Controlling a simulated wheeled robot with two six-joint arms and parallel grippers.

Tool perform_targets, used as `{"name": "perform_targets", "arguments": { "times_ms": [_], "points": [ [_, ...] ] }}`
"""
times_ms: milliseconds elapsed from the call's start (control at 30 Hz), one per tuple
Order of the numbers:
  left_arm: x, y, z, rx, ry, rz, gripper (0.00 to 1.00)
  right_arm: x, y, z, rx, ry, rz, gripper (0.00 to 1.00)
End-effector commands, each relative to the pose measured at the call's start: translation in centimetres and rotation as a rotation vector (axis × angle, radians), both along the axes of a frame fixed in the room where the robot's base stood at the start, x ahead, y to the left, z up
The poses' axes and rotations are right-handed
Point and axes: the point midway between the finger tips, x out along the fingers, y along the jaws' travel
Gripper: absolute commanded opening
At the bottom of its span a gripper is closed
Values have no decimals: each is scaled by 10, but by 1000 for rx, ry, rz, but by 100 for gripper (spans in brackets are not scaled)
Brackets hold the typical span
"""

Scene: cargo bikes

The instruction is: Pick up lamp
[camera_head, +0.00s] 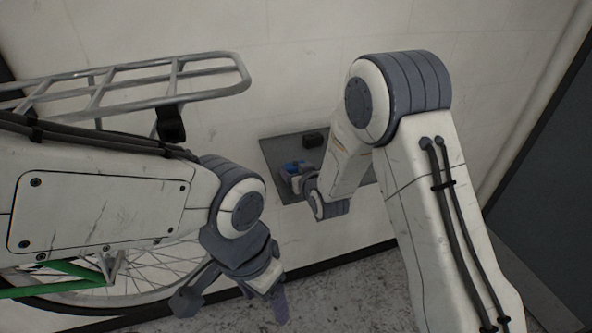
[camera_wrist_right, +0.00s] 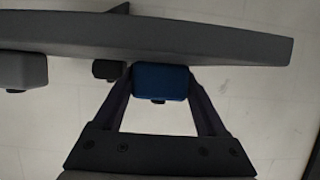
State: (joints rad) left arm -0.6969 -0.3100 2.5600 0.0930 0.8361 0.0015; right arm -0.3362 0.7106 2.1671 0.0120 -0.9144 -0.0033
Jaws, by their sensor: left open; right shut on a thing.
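A blue lamp (camera_wrist_right: 160,83) sits between the two fingers of my right gripper (camera_wrist_right: 162,92) in the right wrist view, at the edge of a grey panel. In the head view the blue lamp (camera_head: 294,168) shows only in part, with my right gripper (camera_head: 296,178) shut on it; the wrist hides the rest. My left gripper (camera_head: 232,297) is open and empty at the lower left, in front of the bicycle wheel.
The grey panel (camera_head: 276,150) is by the wall and carries a small black block (camera_head: 314,139). The right wrist view also shows a grey block (camera_wrist_right: 22,71) at the panel. A bicycle with a metal rack (camera_head: 215,82) stands at the left. Bare floor (camera_head: 360,290) shows below.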

Motion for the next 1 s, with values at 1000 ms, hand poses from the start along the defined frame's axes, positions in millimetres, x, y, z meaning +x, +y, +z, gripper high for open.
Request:
{"name": "perform_targets", "arguments": {
  "times_ms": [1000],
  "points": [
    [0, 0, -39, 0, 0, -2, 71, -78, -82, 107, 0, -1, -2, 16]
  ]
}}
